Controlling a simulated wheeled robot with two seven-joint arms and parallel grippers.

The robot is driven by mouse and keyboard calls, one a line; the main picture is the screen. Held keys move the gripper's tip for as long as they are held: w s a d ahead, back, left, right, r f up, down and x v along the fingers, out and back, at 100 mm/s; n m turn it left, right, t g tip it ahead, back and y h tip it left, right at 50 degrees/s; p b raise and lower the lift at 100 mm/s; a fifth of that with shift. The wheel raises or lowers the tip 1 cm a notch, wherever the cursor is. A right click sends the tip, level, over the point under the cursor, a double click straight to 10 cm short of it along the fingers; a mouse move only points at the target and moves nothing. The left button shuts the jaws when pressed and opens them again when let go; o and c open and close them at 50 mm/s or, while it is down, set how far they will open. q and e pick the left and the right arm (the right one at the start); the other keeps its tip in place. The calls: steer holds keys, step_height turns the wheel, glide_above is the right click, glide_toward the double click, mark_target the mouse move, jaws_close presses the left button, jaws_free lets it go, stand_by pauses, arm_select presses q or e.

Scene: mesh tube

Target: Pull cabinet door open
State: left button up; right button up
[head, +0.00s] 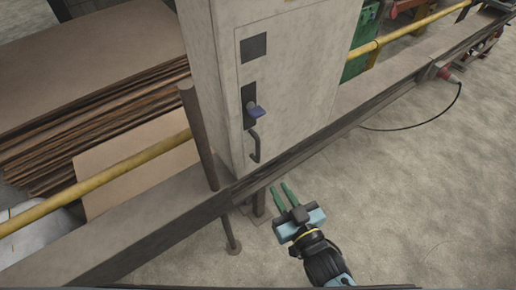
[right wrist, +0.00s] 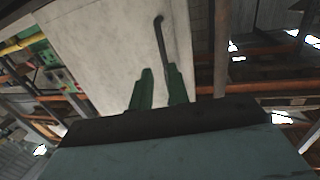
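The tall light grey cabinet (head: 270,80) stands in the middle of the head view, and its front door (head: 310,85) looks shut. On the door's left side is a dark curved handle (head: 254,146). My left gripper is not in view.
A grey beam (head: 120,236) and a yellow rail (head: 110,180) run past the cabinet's base. A brown post (head: 200,140) stands just left of the door. Stacked boards (head: 80,110) lie behind at left. The floor (head: 430,180) at right is mostly clear, with a black cable (head: 420,127).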

mark_target(259, 151)
steer(key=shift+t+y, duration=0.3)
steer(key=x, duration=0.4)
steer(key=r+b+x, duration=0.1)
steer(key=x, duration=0.8)
steer(key=shift+w+a+r, duration=0.2)
steer(key=shift+w+r, duration=0.1)
steer(key=shift+r, duration=0.1)
jaws_close()
